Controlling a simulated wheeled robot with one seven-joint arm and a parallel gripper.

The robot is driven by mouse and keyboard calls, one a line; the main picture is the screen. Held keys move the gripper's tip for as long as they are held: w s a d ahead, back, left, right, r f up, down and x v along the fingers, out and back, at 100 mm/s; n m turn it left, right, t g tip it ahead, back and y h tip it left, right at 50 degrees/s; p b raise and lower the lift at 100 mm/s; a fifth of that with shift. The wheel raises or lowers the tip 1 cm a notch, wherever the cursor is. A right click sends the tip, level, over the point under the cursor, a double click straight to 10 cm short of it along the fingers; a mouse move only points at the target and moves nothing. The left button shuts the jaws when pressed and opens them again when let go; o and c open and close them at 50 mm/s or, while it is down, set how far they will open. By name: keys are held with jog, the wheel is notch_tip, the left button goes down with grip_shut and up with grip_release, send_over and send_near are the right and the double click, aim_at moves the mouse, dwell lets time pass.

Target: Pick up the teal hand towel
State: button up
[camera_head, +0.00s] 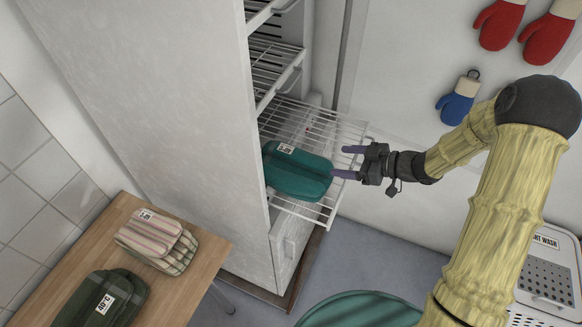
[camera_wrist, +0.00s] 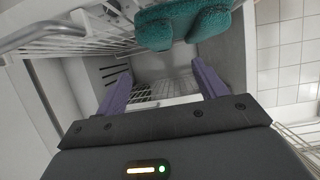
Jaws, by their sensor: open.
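The teal hand towel (camera_head: 298,172) lies folded, with a small white label, on a pulled-out white wire shelf (camera_head: 345,135) of a tall pale cabinet. My gripper (camera_head: 340,162) is open and empty, its purple fingers pointing left at the towel's right end. One fingertip is very close to the towel's edge; I cannot tell whether it touches. In the wrist view the towel (camera_wrist: 182,24) shows at the top edge, partly cut off. There it is above and beyond the open fingers (camera_wrist: 160,82), not between them.
More wire shelves (camera_head: 275,70) stand above, close to the towel. The cabinet's side panel (camera_head: 160,90) blocks the left. A wooden table (camera_head: 185,285) holds a folded striped towel (camera_head: 158,242) and a dark green one (camera_head: 104,298). Mitts (camera_head: 458,100) hang on the wall. A teal round object (camera_head: 360,310) is below.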

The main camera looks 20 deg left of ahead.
aim_at(320, 161)
jog(key=x, duration=0.4)
jog(key=shift+d+f+p+x, duration=0.15)
jog(key=shift+p+x, duration=0.25)
jog(key=shift+x, duration=0.45)
jog(key=shift+f+p+x, duration=0.2)
jog(key=shift+p+x, duration=0.2)
jog(key=shift+x, duration=0.5)
jog(key=shift+d+f+p+x, duration=0.15)
jog(key=shift+p+x, duration=0.25)
jog(key=shift+x, duration=0.45)
jog(key=shift+c, duration=0.4)
jog(key=c, duration=1.1)
